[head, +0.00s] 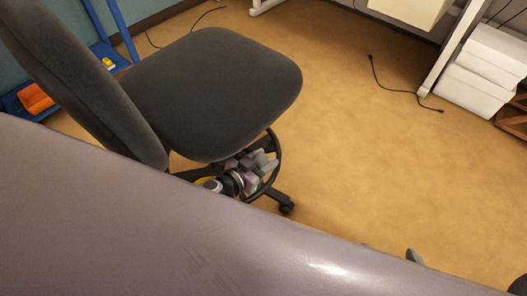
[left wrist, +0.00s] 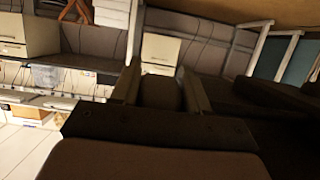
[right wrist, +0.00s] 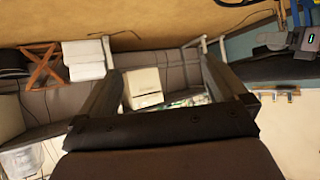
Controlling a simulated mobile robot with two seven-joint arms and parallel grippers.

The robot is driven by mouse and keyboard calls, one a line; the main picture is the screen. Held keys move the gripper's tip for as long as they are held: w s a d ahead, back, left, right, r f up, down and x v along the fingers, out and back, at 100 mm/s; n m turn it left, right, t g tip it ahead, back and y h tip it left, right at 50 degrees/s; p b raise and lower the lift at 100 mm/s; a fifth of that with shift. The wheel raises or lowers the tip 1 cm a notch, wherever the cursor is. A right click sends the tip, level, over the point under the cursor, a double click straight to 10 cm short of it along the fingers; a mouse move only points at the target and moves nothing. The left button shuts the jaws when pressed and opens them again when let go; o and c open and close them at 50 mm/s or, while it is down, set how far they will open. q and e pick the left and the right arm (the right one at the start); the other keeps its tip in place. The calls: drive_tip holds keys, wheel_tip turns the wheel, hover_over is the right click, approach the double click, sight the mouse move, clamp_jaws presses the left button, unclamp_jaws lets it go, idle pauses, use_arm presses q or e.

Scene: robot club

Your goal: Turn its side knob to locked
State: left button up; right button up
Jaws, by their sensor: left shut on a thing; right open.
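A dark grey office chair (head: 215,85) stands ahead of me, its seat turned toward the room. My left gripper (head: 264,165) is under the near right edge of the seat. In the left wrist view my left gripper (left wrist: 160,85) is shut on a dark, blocky part, which looks like the side knob (left wrist: 161,95). The knob's setting cannot be read, and in the head view the seat and gripper hide it. My right gripper (right wrist: 163,75) is open and empty in the right wrist view. In the head view only its grey tips (head: 412,256) show beyond my body.
The chair's base and a caster (head: 286,207) show below the seat. White boxes (head: 483,70) stand at the right. A blue frame with an orange bin (head: 35,98) is at the left.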

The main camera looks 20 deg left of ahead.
use_arm(q)
drive_tip(key=shift+r+g+p, duration=0.3)
drive_tip(key=shift+p, duration=1.25)
drive_tip(key=shift+s+f+g+p, duration=0.1)
drive_tip(key=shift+g+p, duration=0.3)
drive_tip(key=shift+p, duration=0.5)
drive_tip(key=shift+f+y+p, duration=0.25)
drive_tip(key=shift+y+p, duration=0.05)
drive_tip(key=shift+p, duration=0.15)
use_arm(e)
drive_tip(key=r, duration=0.3)
drive_tip(key=s+d+r, duration=0.1)
drive_tip(key=shift+d+r, duration=0.1)
drive_tip(key=shift+r, duration=0.2)
use_arm(q)
drive_tip(key=o, duration=1)
drive_tip(key=shift+c, duration=0.2)
drive_tip(key=shift+s+a, duration=0.1)
use_arm(e)
drive_tip(key=shift+r, duration=0.1)
